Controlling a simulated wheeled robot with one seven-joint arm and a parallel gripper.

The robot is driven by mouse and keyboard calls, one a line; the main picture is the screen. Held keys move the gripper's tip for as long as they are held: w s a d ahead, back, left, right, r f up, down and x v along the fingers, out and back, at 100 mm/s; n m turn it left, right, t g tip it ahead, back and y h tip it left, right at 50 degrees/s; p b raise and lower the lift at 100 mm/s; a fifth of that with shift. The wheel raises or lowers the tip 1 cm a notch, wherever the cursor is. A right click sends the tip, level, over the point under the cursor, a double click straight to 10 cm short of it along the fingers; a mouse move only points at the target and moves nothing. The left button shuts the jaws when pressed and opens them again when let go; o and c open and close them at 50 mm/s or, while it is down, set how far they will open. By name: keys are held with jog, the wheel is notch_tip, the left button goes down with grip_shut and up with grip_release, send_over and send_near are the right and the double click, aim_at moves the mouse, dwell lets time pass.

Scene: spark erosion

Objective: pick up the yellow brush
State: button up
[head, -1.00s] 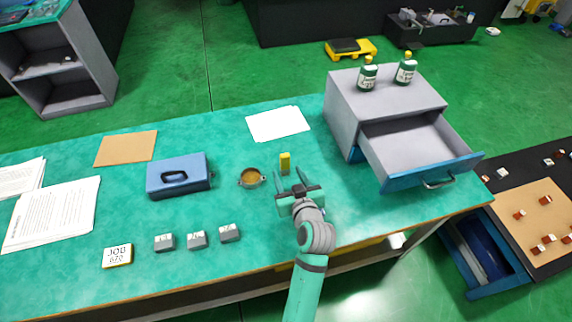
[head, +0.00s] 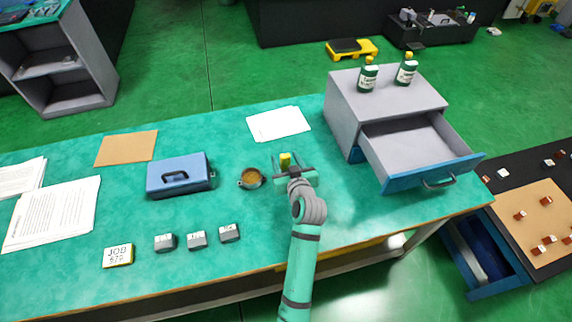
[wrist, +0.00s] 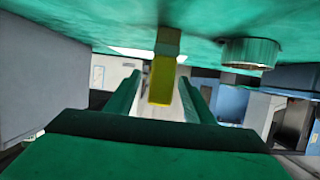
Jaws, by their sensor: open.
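The yellow brush (head: 285,160) stands on the green bench top, just right of a small round tin (head: 251,179). In the wrist view the brush (wrist: 160,82) shows as a yellow block with a darker, olive part toward the bench surface. My gripper (head: 292,167) is open at the brush, with one finger on each side of it in the head view. In the wrist view the brush appears between the two fingers (wrist: 163,100). I cannot tell whether either finger touches it. The lower part of the brush is hidden by my gripper in the head view.
A grey cabinet (head: 345,95) with an open drawer (head: 420,150) stands to the right, with two green bottles on top. A blue box (head: 178,176), several grey blocks and papers lie to the left. White paper (head: 279,124) lies behind the brush.

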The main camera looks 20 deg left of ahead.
jog(key=c, duration=1.1)
jog(key=shift+a+r, duration=0.1)
jog(key=shift+r, duration=0.6)
jog(key=s+r, duration=0.4)
jog(key=s+a+r, duration=0.1)
jog(key=s+r, duration=0.2)
jog(key=s, duration=0.2)
jog(key=s+a+r, duration=0.1)
jog(key=s+r, duration=0.3)
jog(key=s, duration=0.1)
jog(key=shift+r, duration=0.3)
